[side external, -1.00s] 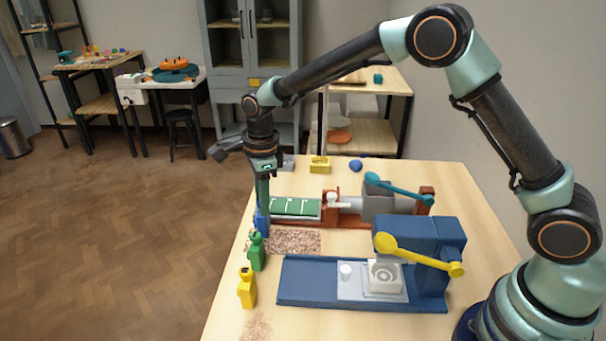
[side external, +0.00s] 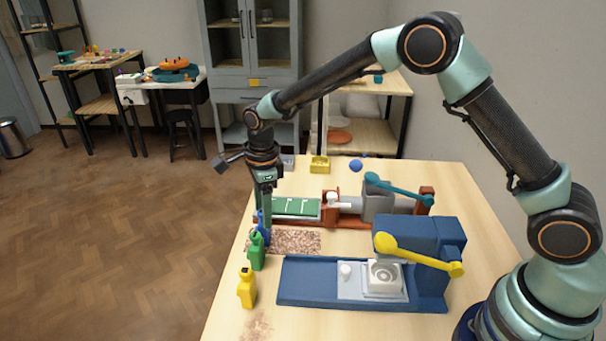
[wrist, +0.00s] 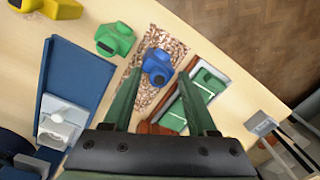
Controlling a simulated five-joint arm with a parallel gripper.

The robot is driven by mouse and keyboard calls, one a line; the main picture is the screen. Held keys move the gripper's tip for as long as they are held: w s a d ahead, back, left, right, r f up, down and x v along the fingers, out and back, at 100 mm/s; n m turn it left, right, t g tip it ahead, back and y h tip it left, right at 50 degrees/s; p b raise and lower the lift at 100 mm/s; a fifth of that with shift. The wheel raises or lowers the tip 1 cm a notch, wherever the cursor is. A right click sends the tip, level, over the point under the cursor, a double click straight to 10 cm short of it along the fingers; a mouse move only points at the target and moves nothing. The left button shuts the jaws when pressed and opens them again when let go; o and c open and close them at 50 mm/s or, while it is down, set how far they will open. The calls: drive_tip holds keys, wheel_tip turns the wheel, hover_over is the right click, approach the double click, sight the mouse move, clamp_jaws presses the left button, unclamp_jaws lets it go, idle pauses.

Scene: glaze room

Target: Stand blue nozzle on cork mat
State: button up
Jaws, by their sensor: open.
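The blue nozzle (wrist: 157,66) appears over the speckled brown cork mat (wrist: 150,97) in the wrist view, and looks upright. In the side view the nozzle (side external: 258,222) is at the mat's left end, partly hidden by my fingers and the green nozzle; its foot is hard to see. The mat (side external: 295,241) lies flat between the two machines. My gripper (wrist: 160,76) is open, with its green fingers apart on either side of the blue nozzle. In the side view my gripper (side external: 265,220) points down at it. Whether a finger touches it cannot be told.
A green nozzle (side external: 257,252) stands close to the mat's left end, a yellow nozzle (side external: 246,288) nearer the front. A blue machine with a yellow lever (side external: 430,255) and a red-brown one with a teal lever (side external: 375,206) flank the mat. The table's left edge is close.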

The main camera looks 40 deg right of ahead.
wheel_tip(320, 180, up, 12)
drive_tip(key=s+d+r+n+t, duration=0.2)
drive_tip(key=s+d+r+n, duration=0.6)
drive_tip(key=s+n, duration=0.15)
drive_tip(key=s+d+f+n+t, duration=0.2)
drive_tip(key=s+d+n, duration=0.3)
drive_tip(key=s+n, duration=0.6)
drive_tip(key=shift+d+n+t, duration=0.4)
drive_tip(key=shift+n, duration=0.15)
drive_tip(key=shift+s+r, duration=0.1)
